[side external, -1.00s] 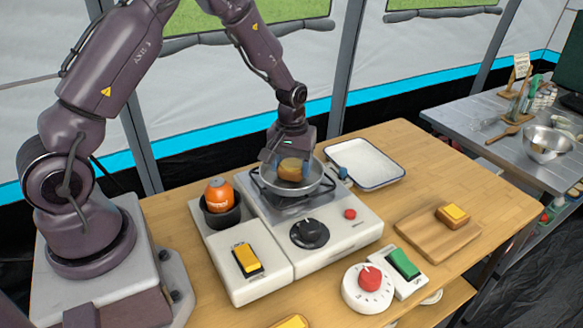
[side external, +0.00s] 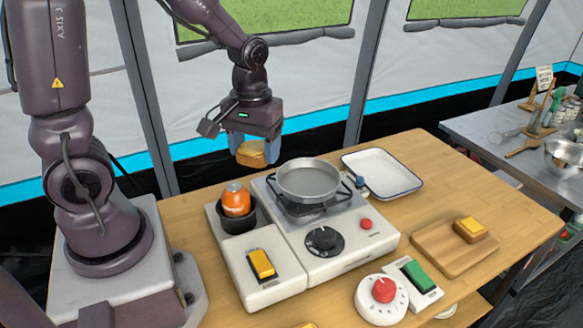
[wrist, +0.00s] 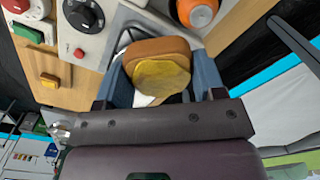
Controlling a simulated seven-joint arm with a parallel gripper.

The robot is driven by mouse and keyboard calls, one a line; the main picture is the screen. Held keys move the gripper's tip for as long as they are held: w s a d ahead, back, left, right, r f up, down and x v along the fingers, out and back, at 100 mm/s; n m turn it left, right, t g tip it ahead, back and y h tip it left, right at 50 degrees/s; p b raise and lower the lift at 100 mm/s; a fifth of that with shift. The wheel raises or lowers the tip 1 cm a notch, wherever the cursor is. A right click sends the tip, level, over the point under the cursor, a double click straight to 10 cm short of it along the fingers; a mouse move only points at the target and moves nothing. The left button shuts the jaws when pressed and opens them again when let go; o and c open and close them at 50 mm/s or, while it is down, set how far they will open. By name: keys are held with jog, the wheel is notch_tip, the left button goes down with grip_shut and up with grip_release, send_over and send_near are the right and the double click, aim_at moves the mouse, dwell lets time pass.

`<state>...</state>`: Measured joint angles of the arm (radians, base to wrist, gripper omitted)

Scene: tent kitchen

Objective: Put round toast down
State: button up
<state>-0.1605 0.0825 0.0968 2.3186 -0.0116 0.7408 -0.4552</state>
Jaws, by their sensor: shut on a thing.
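My gripper (side external: 254,156) is shut on the round toast (side external: 250,155) and holds it in the air, behind the stove and to the left of the pan. In the wrist view the brown toast (wrist: 150,48) sits between the two blue fingers, with a yellow layer on its face. The grey frying pan (side external: 308,180) stands on the burner and looks empty. A wooden board (side external: 445,250) at the right holds another piece of toast with a yellow top (side external: 470,229).
A white tray (side external: 383,172) lies behind the pan to the right. An orange canister (side external: 236,199) stands in a black holder left of the burner. A yellow switch (side external: 261,264), a red dial (side external: 383,290) and a green switch (side external: 421,278) are in front.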

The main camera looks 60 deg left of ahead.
jog(key=w+d+m, duration=0.2)
jog(key=w+m, duration=0.3)
jog(key=m, duration=0.3)
send_over(398, 224)
jog(key=s, duration=0.2)
jog(key=f, duration=1.6)
jog(key=shift+w+a+f, duration=0.1)
jog(key=shift+w+f, duration=0.05)
jog(key=shift+w, duration=0.1)
jog(key=shift+w+f, duration=0.65)
jog(key=shift+f, duration=0.05)
jog(key=shift+w+f, duration=0.1)
jog(key=shift+f, duration=1.5)
